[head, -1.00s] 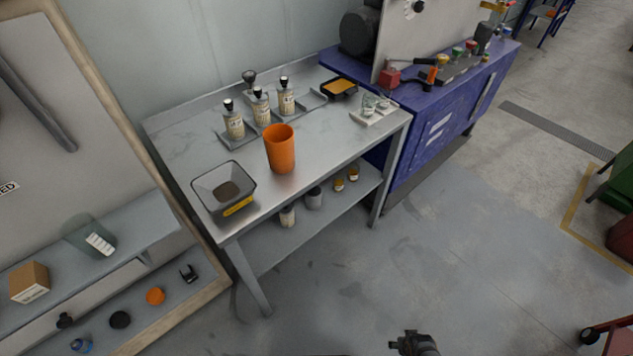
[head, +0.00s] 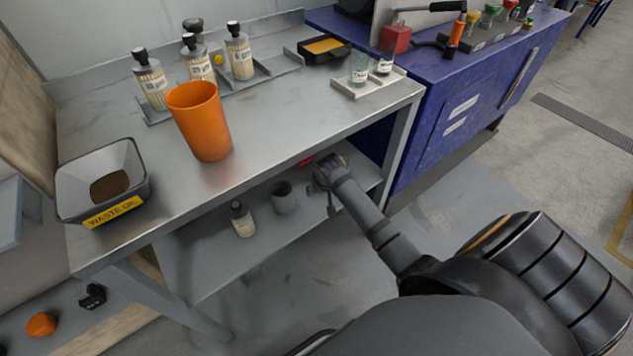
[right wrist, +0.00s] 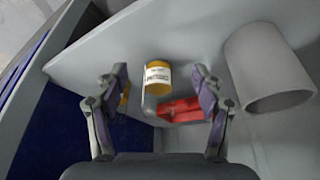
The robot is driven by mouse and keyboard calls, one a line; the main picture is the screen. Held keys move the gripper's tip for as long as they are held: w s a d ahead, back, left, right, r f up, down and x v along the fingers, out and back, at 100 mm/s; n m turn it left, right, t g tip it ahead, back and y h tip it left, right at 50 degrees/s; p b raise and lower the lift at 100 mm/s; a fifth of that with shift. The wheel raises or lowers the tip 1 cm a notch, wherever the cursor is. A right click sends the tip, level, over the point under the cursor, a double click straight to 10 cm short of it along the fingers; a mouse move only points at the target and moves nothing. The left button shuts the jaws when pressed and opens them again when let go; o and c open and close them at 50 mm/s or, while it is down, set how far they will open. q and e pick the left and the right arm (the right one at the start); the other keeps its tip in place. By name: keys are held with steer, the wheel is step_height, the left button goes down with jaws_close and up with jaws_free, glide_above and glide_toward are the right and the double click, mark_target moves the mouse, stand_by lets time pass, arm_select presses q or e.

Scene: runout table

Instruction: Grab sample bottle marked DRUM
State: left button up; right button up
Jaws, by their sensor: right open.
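A small sample bottle (right wrist: 158,76) with an amber top and a white label shows in the right wrist view, on the lower shelf. Its label is too small to read, so I cannot tell whether it says DRUM. My right gripper (right wrist: 158,88) is open, with one finger on each side of the bottle in the picture and no visible contact. In the head view my right gripper (head: 326,170) reaches in at the shelf's right end and hides the bottle. A bit of amber (right wrist: 125,94) shows behind the left finger. My left gripper is out of view.
A red object (right wrist: 180,109) lies beside the bottle. A grey cylinder (head: 284,197) and a black-capped bottle (head: 242,219) stand left on the lower shelf (head: 205,262). The tabletop (head: 285,125) hangs above, holding an orange cup (head: 200,122) and a small tray (head: 369,86) with two bottles.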

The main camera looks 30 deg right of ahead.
steer(key=w+d, duration=0.1)
steer(key=w, duration=0.1)
steer(key=w+d+b, duration=0.1)
steer(key=w, duration=0.2)
steer(key=w+d+b, duration=0.1)
steer(key=w, duration=0.1)
steer(key=shift+w+d+f, duration=0.15)
steer(key=shift+d, duration=0.15)
steer(key=b+x, duration=0.2)
steer(key=x, duration=0.3)
steer(key=shift+w, duration=0.1)
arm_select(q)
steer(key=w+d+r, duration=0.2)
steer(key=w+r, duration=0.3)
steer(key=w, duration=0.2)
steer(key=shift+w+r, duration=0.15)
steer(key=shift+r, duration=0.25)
arm_select(e)
steer(key=c, duration=1.2)
